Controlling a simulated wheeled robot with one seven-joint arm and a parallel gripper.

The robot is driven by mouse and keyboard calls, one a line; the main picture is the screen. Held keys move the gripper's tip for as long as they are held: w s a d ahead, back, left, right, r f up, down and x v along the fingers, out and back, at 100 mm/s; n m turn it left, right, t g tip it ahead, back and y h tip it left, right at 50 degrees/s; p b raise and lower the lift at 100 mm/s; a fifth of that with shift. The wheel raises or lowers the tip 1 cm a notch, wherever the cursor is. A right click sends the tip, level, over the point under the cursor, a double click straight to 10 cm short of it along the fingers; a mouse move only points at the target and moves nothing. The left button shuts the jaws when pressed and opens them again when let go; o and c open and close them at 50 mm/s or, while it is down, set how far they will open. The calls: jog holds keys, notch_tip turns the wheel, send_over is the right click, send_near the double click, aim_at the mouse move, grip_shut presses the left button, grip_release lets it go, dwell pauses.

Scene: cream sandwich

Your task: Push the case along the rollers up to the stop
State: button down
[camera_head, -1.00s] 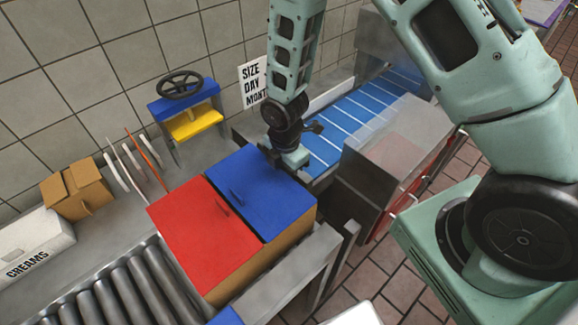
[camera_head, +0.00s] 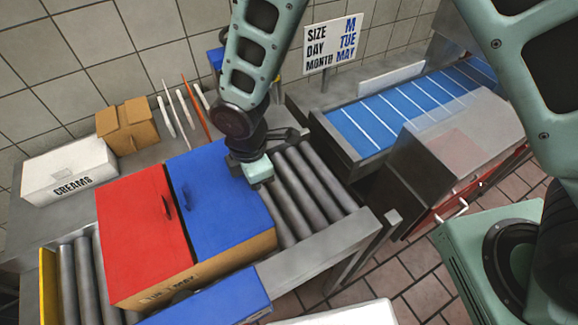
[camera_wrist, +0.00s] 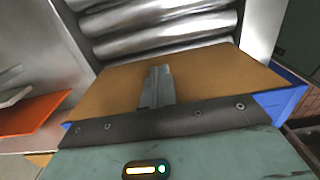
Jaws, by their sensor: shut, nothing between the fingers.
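The case (camera_head: 232,202) is a cardboard box with a red lid half on the left and a blue lid half on the right. It sits on the rollers (camera_head: 312,187). A yellow plate (camera_head: 48,285), which looks like the stop, stands at the rollers' left end, with a few bare rollers between it and the case. My gripper (camera_head: 258,172) is at the case's right end. In the wrist view my shut, empty fingers (camera_wrist: 156,86) lie against or just before the brown cardboard side (camera_wrist: 205,75); exact contact is unclear.
A white CREAMS box (camera_head: 70,172) and a small brown carton (camera_head: 126,125) stand on the counter behind. A blue belt (camera_head: 400,108) lies to the right. A blue block (camera_head: 205,303) is along the front edge. Bare rollers lie right of the case.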

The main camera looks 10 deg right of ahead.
aim_at(188, 221)
jog(key=s+a+b, duration=0.1)
jog(key=s+a, duration=0.1)
jog(key=a, duration=0.6)
jog(key=s+a+b, duration=0.2)
jog(key=s+a, duration=0.1)
jog(key=a, duration=0.6)
jog(key=shift+s+a, duration=0.25)
jog(key=shift+s, duration=0.1)
jog(key=shift+d, duration=0.1)
